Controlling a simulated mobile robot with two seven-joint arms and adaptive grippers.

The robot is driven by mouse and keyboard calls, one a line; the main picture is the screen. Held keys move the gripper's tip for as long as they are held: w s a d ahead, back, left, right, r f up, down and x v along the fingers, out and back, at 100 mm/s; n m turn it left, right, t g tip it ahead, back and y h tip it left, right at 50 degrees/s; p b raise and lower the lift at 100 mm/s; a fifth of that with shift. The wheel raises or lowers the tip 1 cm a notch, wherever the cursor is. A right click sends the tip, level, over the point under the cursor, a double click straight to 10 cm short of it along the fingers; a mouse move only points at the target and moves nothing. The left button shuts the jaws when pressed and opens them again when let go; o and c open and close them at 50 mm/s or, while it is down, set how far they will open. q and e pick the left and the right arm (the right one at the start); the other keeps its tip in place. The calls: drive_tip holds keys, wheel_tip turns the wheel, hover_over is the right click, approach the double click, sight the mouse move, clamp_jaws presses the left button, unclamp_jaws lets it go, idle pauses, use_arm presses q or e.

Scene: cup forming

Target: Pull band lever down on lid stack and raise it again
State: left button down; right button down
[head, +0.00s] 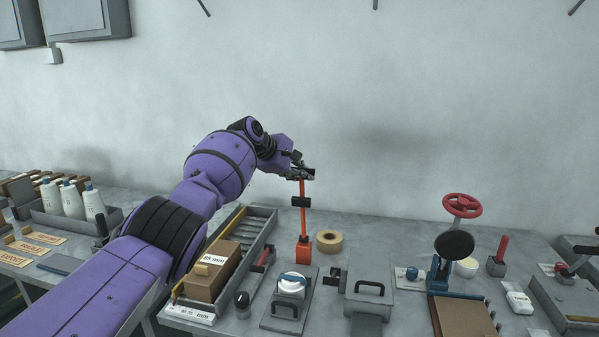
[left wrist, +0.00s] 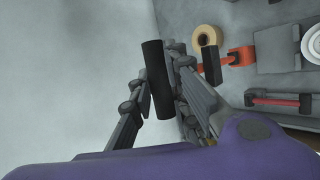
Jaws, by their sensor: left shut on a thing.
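The band lever (head: 303,220) is a thin orange bar standing nearly upright from an orange base block (head: 303,252), with a black block partway up. My left gripper (head: 301,173) is at its top end, shut on its dark grip. In the left wrist view the black cylindrical grip (left wrist: 157,78) lies between the fingers of my left gripper (left wrist: 160,95), and the orange base (left wrist: 241,56) shows beyond. A white round lid stack with a blue band (head: 292,284) sits on a grey plate in front of the base. My right gripper is out of view.
A tape roll (head: 329,241) stands just right of the orange base. A brown carton (head: 212,272) lies in a grey tray on the left, below my arm. A grey box with a black handle (head: 369,291) and a press with a red wheel (head: 462,206) stand right.

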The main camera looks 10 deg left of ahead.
use_arm(q)
drive_tip(key=shift+w+r, duration=0.1)
drive_tip(key=shift+r, duration=0.05)
drive_tip(key=c, duration=1.9)
unclamp_jaws()
drive_tip(key=shift+w+f, duration=0.25)
drive_tip(key=shift+w, duration=0.1)
drive_tip(key=v, duration=1.2)
drive_tip(key=shift+f, duration=0.1)
